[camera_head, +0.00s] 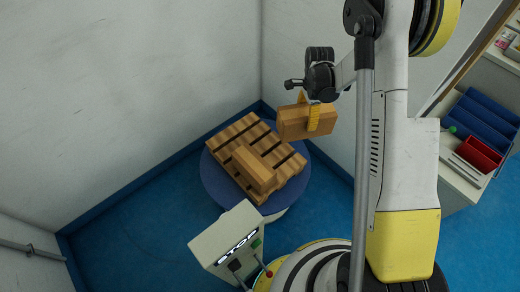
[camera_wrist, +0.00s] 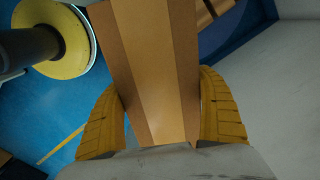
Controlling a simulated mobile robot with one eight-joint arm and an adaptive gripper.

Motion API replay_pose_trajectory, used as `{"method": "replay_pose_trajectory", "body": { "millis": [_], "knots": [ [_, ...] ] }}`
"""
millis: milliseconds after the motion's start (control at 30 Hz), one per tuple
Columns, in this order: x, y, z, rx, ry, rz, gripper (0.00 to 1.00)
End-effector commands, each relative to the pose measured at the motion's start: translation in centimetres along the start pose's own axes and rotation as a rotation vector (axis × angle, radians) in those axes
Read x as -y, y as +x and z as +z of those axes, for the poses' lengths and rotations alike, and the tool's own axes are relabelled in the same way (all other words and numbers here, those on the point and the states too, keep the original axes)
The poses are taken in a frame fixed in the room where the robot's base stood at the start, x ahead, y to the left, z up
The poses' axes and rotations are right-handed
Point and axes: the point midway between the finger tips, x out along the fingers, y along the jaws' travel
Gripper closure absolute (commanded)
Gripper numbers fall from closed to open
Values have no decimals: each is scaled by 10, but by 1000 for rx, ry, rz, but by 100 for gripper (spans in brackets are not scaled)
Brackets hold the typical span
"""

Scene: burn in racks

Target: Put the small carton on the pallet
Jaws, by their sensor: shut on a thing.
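A small brown carton (camera_head: 296,122) is held by my gripper (camera_head: 314,117), above and to the right of the pallet in the head view. In the wrist view the carton (camera_wrist: 155,70) has a lighter tape band and lies between the two yellow fingers of my gripper (camera_wrist: 160,118). The wooden slatted pallet (camera_head: 228,134) sits on a round blue table. Another carton (camera_head: 255,168) lies on the pallet toward its near side. The pallet's edge (camera_wrist: 207,12) partly shows at the top right of the wrist view.
The round blue table (camera_head: 212,182) stands in a corner between white walls. A grey control box (camera_head: 228,242) with a STOP sign stands in front of it. At the right, a counter holds blue trays (camera_head: 482,122) and a red bin (camera_head: 478,154).

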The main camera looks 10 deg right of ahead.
Motion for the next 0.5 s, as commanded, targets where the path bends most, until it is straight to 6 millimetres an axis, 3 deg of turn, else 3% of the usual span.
{"method": "replay_pose_trajectory", "body": {
  "millis": [33,200,500],
  "knots": [
    [7,19,-8,0,115,0,62],
    [22,70,-30,0,530,0,62],
    [32,126,-53,0,987,0,62]
  ]
}}
